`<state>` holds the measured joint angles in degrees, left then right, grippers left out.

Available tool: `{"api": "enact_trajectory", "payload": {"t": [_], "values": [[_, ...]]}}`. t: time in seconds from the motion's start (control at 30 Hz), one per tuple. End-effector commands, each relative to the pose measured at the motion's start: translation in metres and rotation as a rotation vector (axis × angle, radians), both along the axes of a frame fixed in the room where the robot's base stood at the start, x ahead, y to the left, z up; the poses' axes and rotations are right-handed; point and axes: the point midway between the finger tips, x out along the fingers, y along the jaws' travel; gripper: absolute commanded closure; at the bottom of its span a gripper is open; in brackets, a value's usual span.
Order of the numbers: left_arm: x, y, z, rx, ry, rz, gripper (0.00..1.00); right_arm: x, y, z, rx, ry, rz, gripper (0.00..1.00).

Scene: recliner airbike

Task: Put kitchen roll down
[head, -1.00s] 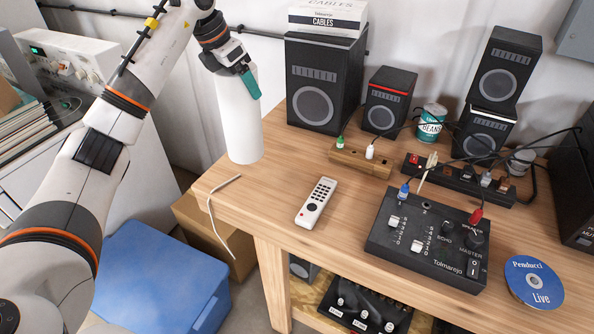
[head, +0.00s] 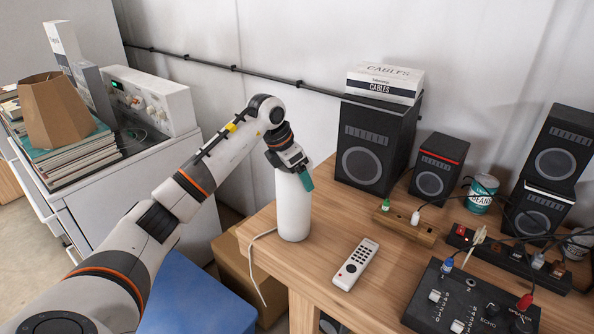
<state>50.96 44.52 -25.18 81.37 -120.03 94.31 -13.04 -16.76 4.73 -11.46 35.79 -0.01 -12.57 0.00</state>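The kitchen roll (head: 293,208) is a white upright cylinder at the left end of the wooden table (head: 325,218) in the head view. Its bottom appears to rest on the tabletop, close to the left edge; a small gap cannot be ruled out. My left gripper (head: 292,172) is at the top of the roll, with a teal finger against its right side. It looks shut on the roll; the other finger is hidden. My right gripper is not in view.
A white cable (head: 257,262) hangs over the table edge beside the roll. A remote (head: 356,264) lies to the right. A wooden block (head: 405,226), large speaker (head: 375,145) and mixer (head: 470,300) stand farther right. A blue box (head: 185,295) is below.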

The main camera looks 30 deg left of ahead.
Motion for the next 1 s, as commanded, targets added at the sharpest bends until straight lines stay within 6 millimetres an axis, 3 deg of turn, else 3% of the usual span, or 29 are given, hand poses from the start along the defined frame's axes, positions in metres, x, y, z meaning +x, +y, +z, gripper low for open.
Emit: {"api": "enact_trajectory", "payload": {"t": [0.13, 0.17, 0.27, 0.63, 1.0], "values": [[0.000, 0.000, -0.001, 0.000, -0.001, 0.000, 0.61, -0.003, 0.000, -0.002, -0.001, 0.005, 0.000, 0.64], [0.000, 0.000, -0.002, 0.000, 0.000, 0.000, 0.16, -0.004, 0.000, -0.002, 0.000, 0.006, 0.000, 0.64], [0.000, 0.000, -0.001, 0.000, 0.001, 0.000, 0.00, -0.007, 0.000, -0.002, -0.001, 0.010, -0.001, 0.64], [-0.003, 0.002, 0.009, 0.001, -0.003, 0.001, 0.00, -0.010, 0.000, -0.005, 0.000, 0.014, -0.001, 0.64], [-0.029, 0.015, 0.079, 0.002, -0.003, 0.000, 0.00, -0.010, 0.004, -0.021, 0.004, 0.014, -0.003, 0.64]]}}
